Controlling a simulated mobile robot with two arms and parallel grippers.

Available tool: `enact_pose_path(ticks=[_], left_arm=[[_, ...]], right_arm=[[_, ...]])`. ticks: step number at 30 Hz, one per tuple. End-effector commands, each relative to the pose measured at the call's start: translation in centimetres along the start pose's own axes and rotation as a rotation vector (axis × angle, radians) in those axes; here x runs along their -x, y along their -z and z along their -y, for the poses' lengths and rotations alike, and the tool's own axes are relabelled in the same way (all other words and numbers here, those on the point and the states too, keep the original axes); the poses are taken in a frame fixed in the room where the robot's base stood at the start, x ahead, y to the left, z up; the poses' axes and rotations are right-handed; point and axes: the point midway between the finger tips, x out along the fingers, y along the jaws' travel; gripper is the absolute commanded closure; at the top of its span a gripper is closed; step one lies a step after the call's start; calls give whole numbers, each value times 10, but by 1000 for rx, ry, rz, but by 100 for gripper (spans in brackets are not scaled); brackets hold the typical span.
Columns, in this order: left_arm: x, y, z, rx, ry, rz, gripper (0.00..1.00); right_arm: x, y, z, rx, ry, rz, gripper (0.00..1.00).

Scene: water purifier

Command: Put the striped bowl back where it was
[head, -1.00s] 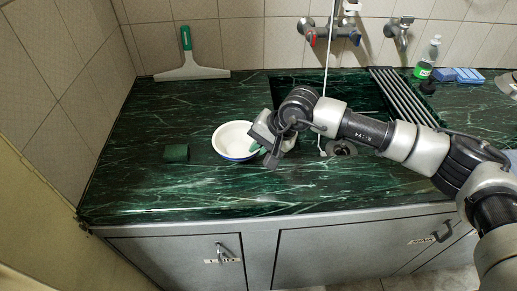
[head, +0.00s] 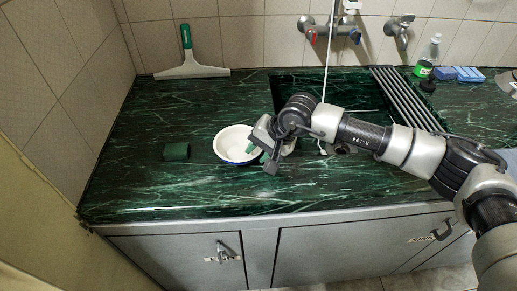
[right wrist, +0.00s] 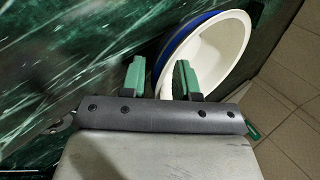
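The striped bowl (head: 233,142) is white inside with a blue band outside. It stands upright on the dark green marble counter, left of the sink. My right gripper (head: 258,150) is at the bowl's right rim. In the right wrist view, the green fingers of the right gripper (right wrist: 160,78) are apart with a gap between them. The bowl (right wrist: 215,55) reaches in at that gap, one finger outside its wall and the other over its inside. Whether they touch the wall I cannot tell. My left gripper is not in view.
A small dark green block (head: 176,152) lies left of the bowl. A squeegee (head: 190,65) leans at the back wall. The sink (head: 290,85), a drain rack (head: 405,98), a soap bottle (head: 428,57) and blue sponges (head: 468,74) are to the right. The front left counter is clear.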

Motion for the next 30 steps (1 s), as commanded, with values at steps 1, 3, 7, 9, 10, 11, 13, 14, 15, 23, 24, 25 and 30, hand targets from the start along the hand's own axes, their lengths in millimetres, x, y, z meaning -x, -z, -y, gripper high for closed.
enact_pose_path(ticks=[1,3,7,9,10,11,13,14,15,23,24,25,30], left_arm=[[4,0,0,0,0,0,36],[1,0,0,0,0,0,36],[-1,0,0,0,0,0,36],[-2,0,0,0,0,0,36],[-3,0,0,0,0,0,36],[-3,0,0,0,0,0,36],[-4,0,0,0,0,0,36],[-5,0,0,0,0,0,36],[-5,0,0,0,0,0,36],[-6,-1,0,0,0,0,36],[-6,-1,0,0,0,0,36],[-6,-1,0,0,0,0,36],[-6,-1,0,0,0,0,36]], right_arm=[[4,0,2,0,0,-1,70],[12,1,1,1,2,-3,70],[39,1,1,2,3,-4,70],[54,1,1,1,3,-3,70],[61,1,0,2,2,-4,70],[68,1,0,2,1,-4,70],[82,1,0,0,2,-3,70],[88,1,0,1,1,-3,70],[95,0,1,2,2,-2,70],[120,0,1,1,0,-1,70],[121,0,1,1,0,-1,70],[121,0,1,1,0,-1,70],[122,0,1,1,0,0,70]])
